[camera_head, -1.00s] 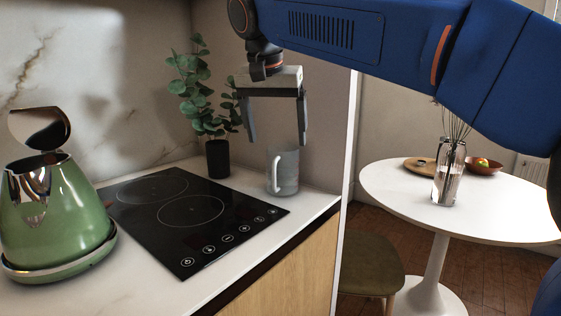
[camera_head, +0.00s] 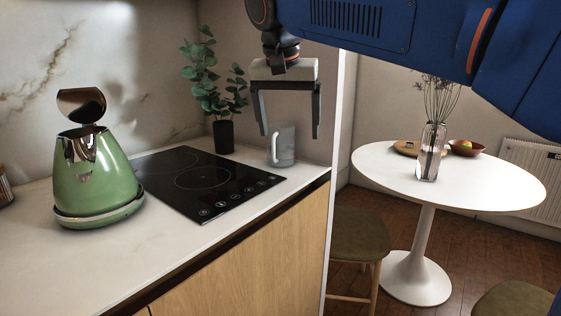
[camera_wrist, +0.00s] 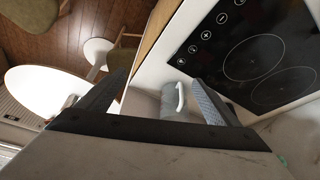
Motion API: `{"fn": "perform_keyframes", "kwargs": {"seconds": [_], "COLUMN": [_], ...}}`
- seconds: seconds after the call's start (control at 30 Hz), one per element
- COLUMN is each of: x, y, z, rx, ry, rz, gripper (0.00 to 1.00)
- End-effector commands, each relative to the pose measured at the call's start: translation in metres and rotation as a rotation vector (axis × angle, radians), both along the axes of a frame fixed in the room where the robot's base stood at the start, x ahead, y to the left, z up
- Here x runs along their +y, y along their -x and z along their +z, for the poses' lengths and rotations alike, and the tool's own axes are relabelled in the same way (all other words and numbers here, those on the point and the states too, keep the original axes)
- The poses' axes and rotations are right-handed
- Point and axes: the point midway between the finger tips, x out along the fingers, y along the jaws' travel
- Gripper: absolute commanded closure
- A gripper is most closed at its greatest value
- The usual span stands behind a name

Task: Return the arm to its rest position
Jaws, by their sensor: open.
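My gripper (camera_head: 290,134) is open and empty, with its two fingers pointing down. In the head view it hangs in front of and above a grey mug (camera_head: 281,146) with a white handle. The mug stands upright on the counter, beside the cooktop's far right corner. In the wrist view my gripper (camera_wrist: 158,100) spans the picture, and the mug (camera_wrist: 174,104) shows between the fingers, below them and apart from them. My blue arm reaches in from the upper right of the head view.
A green kettle (camera_head: 98,180) with a raised lid stands left on the counter (camera_head: 120,255). A black cooktop (camera_head: 200,180) lies beside it. A potted plant (camera_head: 223,135) stands behind. A round white table (camera_head: 480,190) with a glass vase (camera_head: 430,152) and a stool (camera_head: 358,235) are at the right.

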Motion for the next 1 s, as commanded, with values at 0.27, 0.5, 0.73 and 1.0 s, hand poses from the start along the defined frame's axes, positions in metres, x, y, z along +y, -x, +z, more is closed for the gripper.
{"fn": "perform_keyframes", "kwargs": {"seconds": [0.27, 0.5, 0.73, 1.0], "x": [-0.048, -0.114, -0.178, -0.234], "y": [0.015, 0.047, 0.097, 0.165], "z": [-0.022, -0.064, -0.125, -0.209], "rx": [0.011, 0.022, 0.024, 0.009], "ry": [0.001, 0.000, -0.005, -0.009], "rz": [0.034, 0.087, 0.144, 0.197], "gripper": [0.15, 0.15, 0.15, 0.15]}}
